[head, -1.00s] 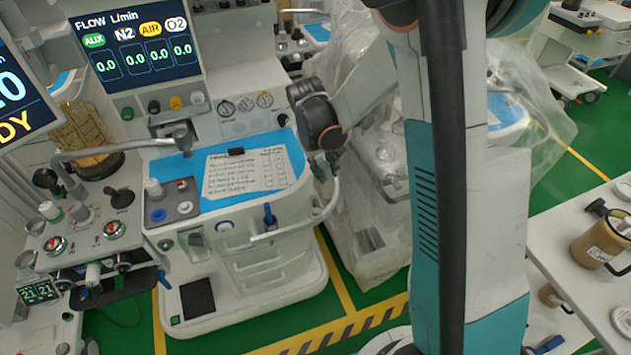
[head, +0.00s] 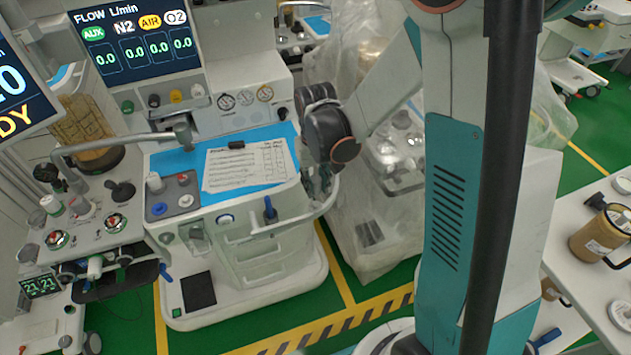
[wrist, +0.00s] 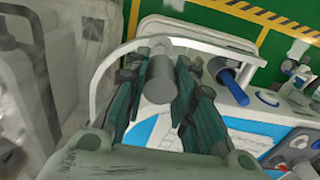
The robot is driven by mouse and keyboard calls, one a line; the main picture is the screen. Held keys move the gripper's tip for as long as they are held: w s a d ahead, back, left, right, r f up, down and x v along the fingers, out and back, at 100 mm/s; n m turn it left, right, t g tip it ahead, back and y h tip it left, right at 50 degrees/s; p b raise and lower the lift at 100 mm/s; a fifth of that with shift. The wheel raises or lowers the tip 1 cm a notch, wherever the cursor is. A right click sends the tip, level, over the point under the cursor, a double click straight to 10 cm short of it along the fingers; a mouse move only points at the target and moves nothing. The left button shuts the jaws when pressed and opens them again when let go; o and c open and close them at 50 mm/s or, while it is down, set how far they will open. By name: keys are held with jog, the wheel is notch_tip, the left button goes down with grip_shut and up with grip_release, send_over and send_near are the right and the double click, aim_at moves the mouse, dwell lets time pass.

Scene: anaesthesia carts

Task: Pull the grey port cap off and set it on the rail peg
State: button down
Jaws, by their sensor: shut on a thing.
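My gripper (wrist: 160,92) is shut on a grey cylinder, the port cap (wrist: 159,70), which sits between its two dark green fingers in the wrist view. In the head view my gripper (head: 320,186) is small and partly hidden below my dark wrist joint, at the right front corner of the cart's worktop. The cap cannot be made out there. A blue peg-like piece (head: 269,208) stands at the cart's front rail (head: 295,222), left of my gripper. It also shows in the wrist view (wrist: 233,90), to the right of the cap and apart from it.
The anaesthesia cart (head: 275,270) has a blue worktop with a printed sheet (head: 245,165). A plastic-draped cart (head: 375,230) stands close at its right. A white table (head: 580,250) with a tan mug (head: 600,232) is at far right. Green floor shows between.

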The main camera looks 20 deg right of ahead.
aim_at(316, 204)
jog(key=shift+f+b, duration=1.95)
jog(key=shift+f, duration=0.55)
jog(key=shift+f+b, duration=0.95)
jog(key=shift+b, duration=0.2)
jog(key=c, duration=1.2)
grip_release()
jog(key=shift+c, duration=0.2)
notch_tip(316, 204, up, 12)
